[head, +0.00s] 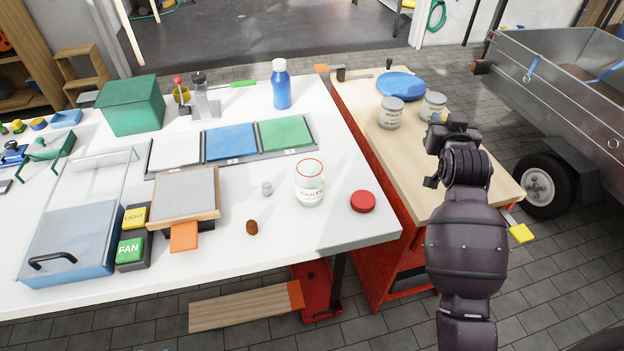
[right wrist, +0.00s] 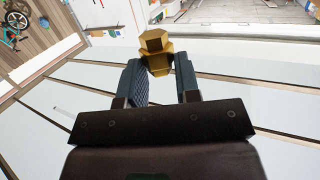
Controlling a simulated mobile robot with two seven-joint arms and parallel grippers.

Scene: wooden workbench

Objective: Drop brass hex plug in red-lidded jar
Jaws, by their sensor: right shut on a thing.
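The brass hex plug (right wrist: 155,52) is between the fingertips of my right gripper (right wrist: 158,72) in the right wrist view, with its hexagonal head showing. In the head view my right gripper (head: 440,122) is raised over the wooden bench, to the right of the jar and well apart from it. The clear glass jar (head: 310,190) with a red rim stands upright and open on the white table; the lettering on its label is too small to read surely. A red lid (head: 363,201) lies on the table to the jar's right. My left gripper is not in view.
A small grey piece (head: 267,188) and a brown piece (head: 252,227) sit left of the jar. A blue bottle (head: 281,88) stands behind the jar.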

